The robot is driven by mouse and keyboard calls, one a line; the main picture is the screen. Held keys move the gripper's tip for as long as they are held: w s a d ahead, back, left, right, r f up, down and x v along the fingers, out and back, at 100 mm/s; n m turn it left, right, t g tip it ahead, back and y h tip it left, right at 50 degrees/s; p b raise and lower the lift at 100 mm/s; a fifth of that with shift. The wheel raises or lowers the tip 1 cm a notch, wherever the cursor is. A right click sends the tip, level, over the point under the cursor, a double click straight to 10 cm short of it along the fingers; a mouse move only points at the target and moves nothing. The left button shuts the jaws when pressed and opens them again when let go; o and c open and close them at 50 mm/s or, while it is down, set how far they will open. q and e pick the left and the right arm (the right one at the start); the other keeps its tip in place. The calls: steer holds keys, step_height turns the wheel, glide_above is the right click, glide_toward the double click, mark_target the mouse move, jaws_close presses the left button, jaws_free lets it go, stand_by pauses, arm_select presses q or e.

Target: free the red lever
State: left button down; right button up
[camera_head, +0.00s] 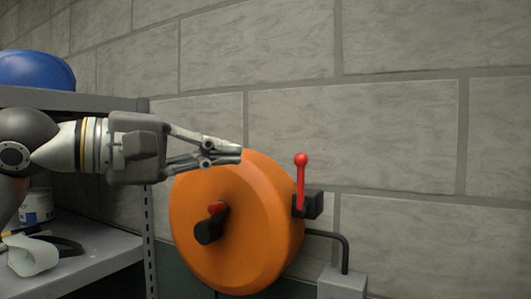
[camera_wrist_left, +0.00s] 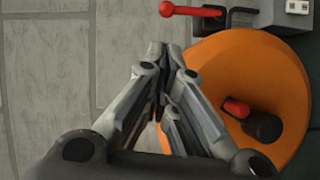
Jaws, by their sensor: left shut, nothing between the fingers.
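The red lever (camera_head: 301,180) stands upright on a small black block (camera_head: 314,205) at the right edge of an orange round reel (camera_head: 245,240). In the left wrist view the red lever (camera_wrist_left: 192,10) lies near the top, with its ball end to the left. My left gripper (camera_head: 240,152) is shut and empty, in front of the reel's upper part in the picture. In the head view its tips point right towards the lever, with a gap between them. In the left wrist view the shut fingers (camera_wrist_left: 165,48) are below the lever and apart from it. My right gripper is not in view.
A black crank with a red knob (camera_head: 216,208) sticks out of the reel's face. A dark pipe (camera_head: 345,250) runs to a grey box (camera_head: 341,285). A metal shelf (camera_head: 105,248) with a blue helmet (camera_head: 35,70) on top stands at the left. The block wall behind is bare.

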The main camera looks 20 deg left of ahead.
mark_target(301, 185)
arm_select(q)
steer(key=p+x, duration=0.4)
steer(key=x, duration=0.5)
steer(key=shift+d+r, duration=0.15)
steer(key=shift+w+d, duration=0.2)
steer(key=shift+w, duration=0.15)
steer(key=shift+f, duration=0.2)
steer(key=shift+s+d, duration=0.1)
steer(key=shift+d, duration=0.15)
